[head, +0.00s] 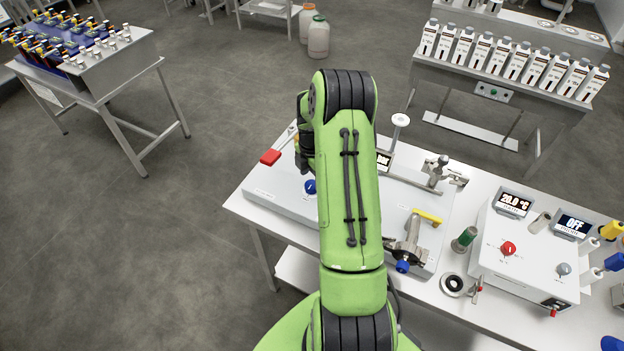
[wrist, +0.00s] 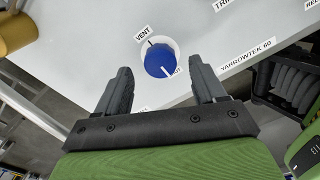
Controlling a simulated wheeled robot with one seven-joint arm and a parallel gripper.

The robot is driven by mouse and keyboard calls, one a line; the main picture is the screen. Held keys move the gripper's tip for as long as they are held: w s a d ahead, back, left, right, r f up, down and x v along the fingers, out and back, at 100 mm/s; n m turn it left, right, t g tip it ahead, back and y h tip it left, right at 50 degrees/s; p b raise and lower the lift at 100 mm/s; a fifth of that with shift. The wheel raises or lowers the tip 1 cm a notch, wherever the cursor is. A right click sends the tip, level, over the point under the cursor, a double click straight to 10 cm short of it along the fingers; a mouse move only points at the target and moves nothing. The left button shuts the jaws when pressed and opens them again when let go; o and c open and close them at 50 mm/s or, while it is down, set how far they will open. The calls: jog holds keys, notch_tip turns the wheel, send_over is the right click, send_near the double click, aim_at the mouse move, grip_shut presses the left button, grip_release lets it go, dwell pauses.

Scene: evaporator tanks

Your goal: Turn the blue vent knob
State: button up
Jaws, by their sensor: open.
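The blue vent knob (wrist: 159,61) shows in the wrist view on a pale panel, with a "VENT" label beside it and a white pointer line towards its lower right. My gripper (wrist: 162,82) is open, its two dark fingers apart with the knob between and just beyond their tips. I cannot tell how far the tips are from the panel. In the head view a blue knob (head: 310,187) shows at the front of the grey unit, just left of my green arm. My gripper is mostly hidden behind my arm there.
A red part (head: 270,157) sits at the unit's left end. A yellow handle (head: 427,217), a clamp with another blue knob (head: 403,266) and a control box (head: 530,255) with a red knob stand to the right.

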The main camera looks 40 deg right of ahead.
aim_at(312, 187)
jog(key=shift+f, duration=1.25)
jog(key=c, duration=1.1)
jog(key=shift+o, duration=0.2)
